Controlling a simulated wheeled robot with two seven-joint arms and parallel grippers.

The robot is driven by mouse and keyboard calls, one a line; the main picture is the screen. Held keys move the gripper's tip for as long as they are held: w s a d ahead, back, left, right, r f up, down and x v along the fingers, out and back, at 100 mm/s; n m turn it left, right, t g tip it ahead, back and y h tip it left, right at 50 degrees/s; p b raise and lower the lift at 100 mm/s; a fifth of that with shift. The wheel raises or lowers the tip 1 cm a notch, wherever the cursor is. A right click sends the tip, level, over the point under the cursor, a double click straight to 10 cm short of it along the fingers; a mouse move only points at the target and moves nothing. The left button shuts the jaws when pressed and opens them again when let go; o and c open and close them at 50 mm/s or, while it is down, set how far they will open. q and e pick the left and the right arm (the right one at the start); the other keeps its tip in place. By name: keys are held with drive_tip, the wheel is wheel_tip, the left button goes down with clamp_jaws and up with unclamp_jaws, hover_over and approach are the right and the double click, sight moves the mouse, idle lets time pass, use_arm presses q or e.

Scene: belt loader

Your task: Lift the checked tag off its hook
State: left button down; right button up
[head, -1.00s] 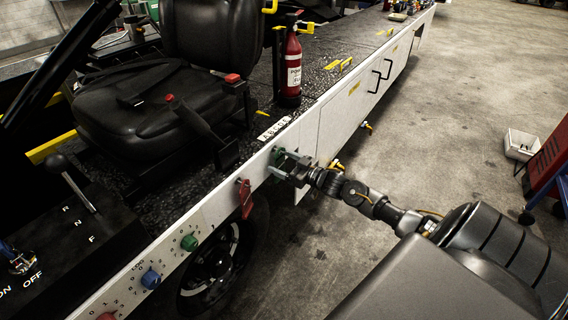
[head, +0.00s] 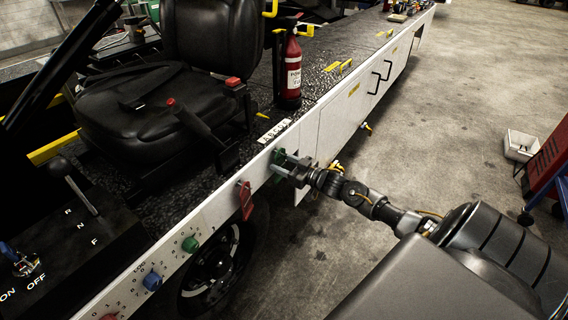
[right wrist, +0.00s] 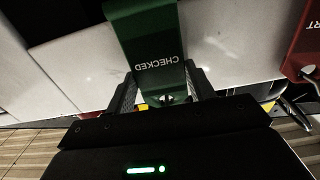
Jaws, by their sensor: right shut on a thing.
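The green checked tag (right wrist: 152,52) hangs against the white side panel and reads "CHECKED" in the right wrist view. In the head view the tag (head: 278,161) shows as a small green patch at the panel, partly covered by my gripper. My right gripper (right wrist: 165,92) is shut on the lower part of the tag, one finger on each side. In the head view the right gripper (head: 285,166) reaches the panel from the right. The hook is not clearly visible. My left gripper is not in view.
A red tag (head: 245,198) hangs on the panel left of the green one, and also shows in the right wrist view (right wrist: 303,45). Green (head: 189,244) and blue (head: 152,281) knobs lie further left. A fire extinguisher (head: 291,72) stands above.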

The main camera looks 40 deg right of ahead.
sight(281, 158)
drive_tip(key=shift+s+r, duration=0.1)
drive_tip(key=shift+s+d+r+p, duration=0.2)
drive_tip(key=shift+s+d+p, duration=0.05)
drive_tip(key=shift+s+p, duration=0.45)
drive_tip(key=shift+s+d+r+p, duration=0.15)
drive_tip(key=shift+s+r+p, duration=0.1)
drive_tip(key=shift+s+p, duration=0.3)
drive_tip(key=shift+s+d+r+p, duration=0.15)
drive_tip(key=shift+s+r+p, duration=0.05)
drive_tip(key=shift+s+p, duration=0.25)
drive_tip(key=shift+s, duration=0.15)
drive_tip(key=shift+p+v, duration=1.4)
drive_tip(key=shift+v, duration=0.95)
